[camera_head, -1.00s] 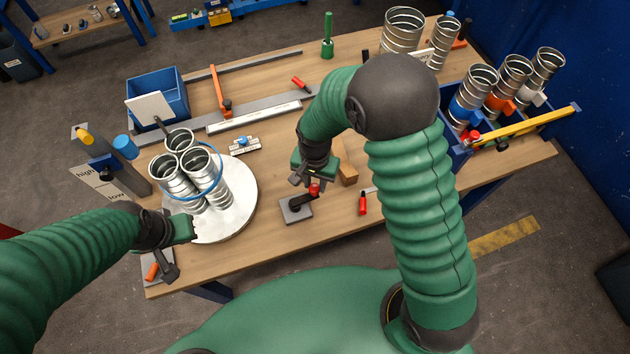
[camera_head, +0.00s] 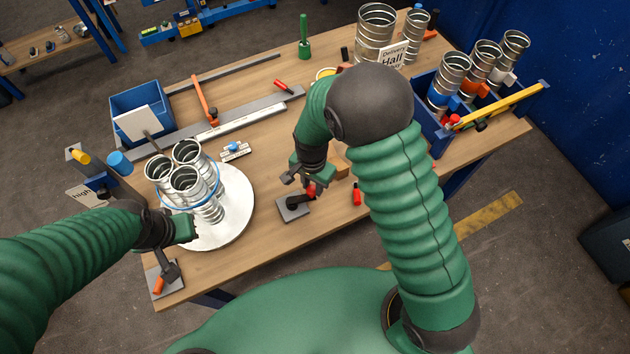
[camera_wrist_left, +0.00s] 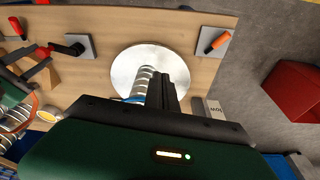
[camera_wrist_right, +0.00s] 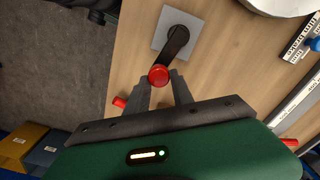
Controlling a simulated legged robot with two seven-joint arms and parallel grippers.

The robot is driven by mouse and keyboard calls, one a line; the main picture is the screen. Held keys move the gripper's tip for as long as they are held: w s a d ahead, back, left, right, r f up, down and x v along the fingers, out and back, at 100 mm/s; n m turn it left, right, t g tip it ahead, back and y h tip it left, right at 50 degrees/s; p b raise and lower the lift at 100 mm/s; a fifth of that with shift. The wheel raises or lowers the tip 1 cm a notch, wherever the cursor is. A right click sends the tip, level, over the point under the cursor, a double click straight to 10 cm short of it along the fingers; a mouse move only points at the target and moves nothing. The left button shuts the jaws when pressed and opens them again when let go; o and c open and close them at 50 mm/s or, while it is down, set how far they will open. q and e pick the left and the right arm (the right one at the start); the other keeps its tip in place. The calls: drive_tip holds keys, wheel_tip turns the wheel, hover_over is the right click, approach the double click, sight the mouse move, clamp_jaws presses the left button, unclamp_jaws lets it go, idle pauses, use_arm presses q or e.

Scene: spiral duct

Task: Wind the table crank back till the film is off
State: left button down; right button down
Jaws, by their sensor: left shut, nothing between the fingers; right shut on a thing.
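Silver spiral ducts stand bundled on the white round turntable (camera_head: 239,213), with a thin blue band (camera_head: 172,207) around them. The table crank has a grey base plate (camera_head: 292,208), a black arm and a red knob (camera_wrist_right: 158,74). My right gripper (camera_head: 309,184) is shut on the red knob; in the right wrist view its fingers flank it. My left gripper (camera_head: 192,229) is shut and empty, beside the near side of the bundle; in the left wrist view its fingers (camera_wrist_left: 161,90) cover part of the ducts. I cannot tell clear film on the ducts.
A second crank with an orange handle (camera_head: 158,285) sits at the near left corner. A blue bin (camera_head: 140,108), an upright post with a blue cap (camera_head: 119,161) and a long metal rail stand behind. A red-handled tool (camera_head: 356,195) lies right of the crank. More ducts stand at right.

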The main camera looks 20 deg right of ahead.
drive_tip(key=shift+s+a+r+m+p, duration=0.25)
drive_tip(key=shift+s+a+m+p, duration=0.15)
drive_tip(key=shift+s+m+p, duration=0.3)
drive_tip(key=s+a+m+p, duration=0.4)
drive_tip(key=m+p, duration=0.6)
drive_tip(key=m, duration=0.3)
drive_tip(key=shift+s+a, duration=0.15)
drive_tip(key=shift+a, duration=0.05)
drive_tip(key=shift+f+m, duration=0.1)
drive_tip(key=shift+m, duration=0.2)
drive_tip(key=c, duration=1.3)
unclamp_jaws()
drive_tip(key=shift+o, duration=1)
drive_tip(key=shift+a, duration=0.1)
